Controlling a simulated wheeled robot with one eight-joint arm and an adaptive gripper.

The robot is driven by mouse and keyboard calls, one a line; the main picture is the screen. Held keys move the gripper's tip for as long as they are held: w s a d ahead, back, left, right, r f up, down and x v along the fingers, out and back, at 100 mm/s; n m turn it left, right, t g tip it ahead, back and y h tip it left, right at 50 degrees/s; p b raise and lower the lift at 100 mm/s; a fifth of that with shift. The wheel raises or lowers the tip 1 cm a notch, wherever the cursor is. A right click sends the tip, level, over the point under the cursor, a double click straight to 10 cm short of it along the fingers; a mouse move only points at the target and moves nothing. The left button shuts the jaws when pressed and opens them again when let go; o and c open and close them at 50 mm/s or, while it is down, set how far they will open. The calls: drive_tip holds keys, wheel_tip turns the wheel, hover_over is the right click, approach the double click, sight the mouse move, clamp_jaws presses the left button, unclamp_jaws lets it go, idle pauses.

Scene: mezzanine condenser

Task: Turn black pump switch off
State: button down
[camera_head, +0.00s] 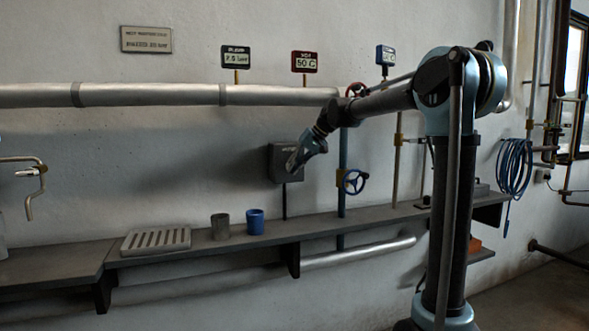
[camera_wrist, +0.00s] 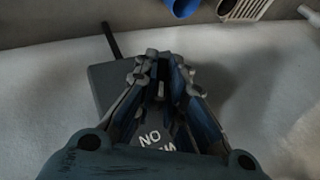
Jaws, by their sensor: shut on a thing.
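The black pump switch is a dark grey box (camera_head: 285,150) on the wall above the shelf, with faint lettering at its top. In the wrist view the box (camera_wrist: 108,84) appears upside down, with a thin dark conduit and part of its lettering showing. My gripper (camera_head: 293,166) is at the front of the box. In the wrist view my gripper (camera_wrist: 158,64) has its fingertips drawn together in front of the box face, shut on the switch's small lever. The fingers largely hide the lever, and its position is hard to tell.
A dark shelf (camera_head: 330,222) runs below, carrying a slotted grey tray (camera_head: 155,242), a grey cup (camera_head: 220,227) and a blue cup (camera_head: 255,221). A blue valve wheel (camera_head: 355,182) is close to the right of the switch. A thick pipe (camera_head: 150,95) runs above.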

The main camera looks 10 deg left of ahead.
drive_tip(key=shift+w+d, duration=0.1)
drive_tip(key=shift+d, duration=0.05)
drive_tip(key=g+y, duration=0.1)
drive_tip(key=y, duration=0.1)
drive_tip(key=m+y, duration=0.1)
drive_tip(key=y, duration=0.2)
drive_tip(key=shift+w+d+f+m+g, duration=0.1)
drive_tip(key=shift+f+m+g, duration=0.1)
drive_tip(key=shift+m+g, duration=0.15)
drive_tip(key=y, duration=0.2)
drive_tip(key=m+g+y, duration=0.1)
drive_tip(key=y, duration=0.2)
drive_tip(key=shift+f+m+g, duration=0.2)
drive_tip(key=shift+m+g, duration=0.05)
drive_tip(key=c, duration=1.7)
unclamp_jaws()
drive_tip(key=shift+o, duration=0.2)
